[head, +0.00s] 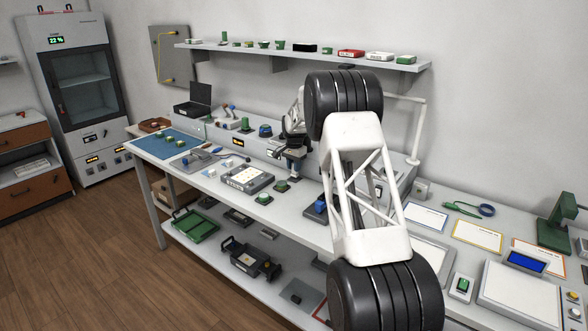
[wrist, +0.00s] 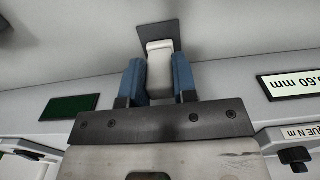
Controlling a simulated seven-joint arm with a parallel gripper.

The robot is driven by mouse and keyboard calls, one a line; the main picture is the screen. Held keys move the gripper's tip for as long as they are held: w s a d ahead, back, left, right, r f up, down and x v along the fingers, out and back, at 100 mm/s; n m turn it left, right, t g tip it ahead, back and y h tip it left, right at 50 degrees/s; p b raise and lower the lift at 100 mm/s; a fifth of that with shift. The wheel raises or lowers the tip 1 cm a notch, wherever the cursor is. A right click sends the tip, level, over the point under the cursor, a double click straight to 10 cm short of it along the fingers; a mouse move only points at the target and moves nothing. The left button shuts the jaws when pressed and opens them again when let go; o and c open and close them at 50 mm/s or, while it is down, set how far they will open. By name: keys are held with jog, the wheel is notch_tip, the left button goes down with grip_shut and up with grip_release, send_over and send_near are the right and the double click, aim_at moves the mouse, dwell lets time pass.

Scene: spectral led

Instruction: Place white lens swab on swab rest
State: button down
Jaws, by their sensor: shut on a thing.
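In the wrist view my gripper (wrist: 158,82) has its two blue fingers on either side of a white block-like piece (wrist: 160,62), closed on it. I take this piece to be the white lens swab. A dark square plate (wrist: 157,33) shows just beyond its far end; I cannot tell whether it touches the piece. In the head view my white and black arm reaches over the middle of the bench, and its far end is among dark and blue parts near the back, too cluttered to make out the fingers. I cannot pick out the swab rest with certainty.
The long bench (head: 225,195) carries a grey tray (head: 246,179), several small blue and green items, and a blue mat (head: 160,146) at its left. Bordered cards (head: 477,236) and a green stand (head: 556,226) are at right. A wall shelf (head: 300,54) runs above.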

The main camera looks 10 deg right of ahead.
jog(key=shift+f, duration=0.45)
jog(key=shift+f, duration=0.1)
jog(key=c, duration=0.9)
grip_release()
notch_tip(320, 180, up, 12)
jog(key=shift+r, duration=0.1)
jog(key=shift+r, duration=0.1)
dwell(0.5)
